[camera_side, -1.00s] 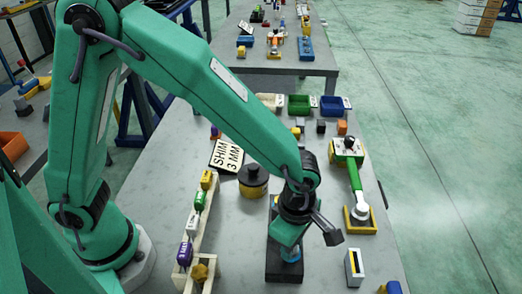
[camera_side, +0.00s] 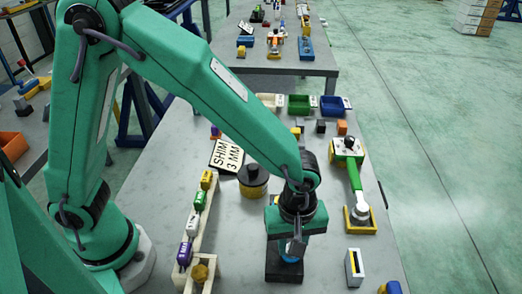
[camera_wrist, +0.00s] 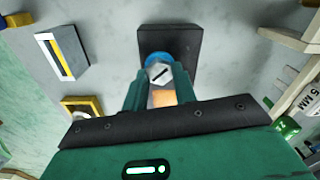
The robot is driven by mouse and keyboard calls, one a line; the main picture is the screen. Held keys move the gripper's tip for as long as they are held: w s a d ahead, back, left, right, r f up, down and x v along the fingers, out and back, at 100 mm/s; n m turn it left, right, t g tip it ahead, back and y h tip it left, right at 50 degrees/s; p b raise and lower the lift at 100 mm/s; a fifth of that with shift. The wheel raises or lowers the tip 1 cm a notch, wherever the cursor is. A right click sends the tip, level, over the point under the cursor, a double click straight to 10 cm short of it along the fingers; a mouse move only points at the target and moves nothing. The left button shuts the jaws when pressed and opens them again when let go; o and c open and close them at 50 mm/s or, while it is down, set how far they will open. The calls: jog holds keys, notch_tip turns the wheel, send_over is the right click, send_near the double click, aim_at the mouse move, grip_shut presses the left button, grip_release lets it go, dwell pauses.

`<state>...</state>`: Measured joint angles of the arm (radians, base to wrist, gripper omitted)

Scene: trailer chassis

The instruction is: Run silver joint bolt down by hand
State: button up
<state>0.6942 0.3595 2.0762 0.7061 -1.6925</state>
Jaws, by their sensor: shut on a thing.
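The silver joint bolt (camera_wrist: 158,73) shows in the wrist view as a hex head with a dark slot. It sits over a blue round part (camera_wrist: 156,57) on a dark block (camera_wrist: 182,42). My gripper (camera_wrist: 160,82) has its two green fingers on either side of the bolt head, shut on it. An orange patch (camera_wrist: 163,98) shows between the fingers. In the side view my gripper (camera_side: 290,252) points down over the dark block (camera_side: 284,273), with a bit of blue (camera_side: 290,258) below it. The bolt itself is hidden there, and its depth cannot be told.
A wooden rack (camera_side: 210,221) with several coloured pieces stands left of the block. A black and yellow round container (camera_side: 253,180) is behind it.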

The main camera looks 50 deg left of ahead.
jog(key=m, duration=0.4)
jog(key=shift+r+m, duration=0.1)
jog(key=shift+m, duration=0.2)
jog(key=shift+c, duration=0.2)
jog(key=m, duration=1)
jog(key=shift+m, duration=0.4)
jog(key=m, duration=0.4)
jog(key=shift+m, duration=0.3)
jog(key=m, duration=0.4)
jog(key=shift+d+m, duration=0.1)
jog(key=shift+m, duration=0.2)
jog(key=m, duration=0.9)
jog(key=shift+m, duration=2.3)
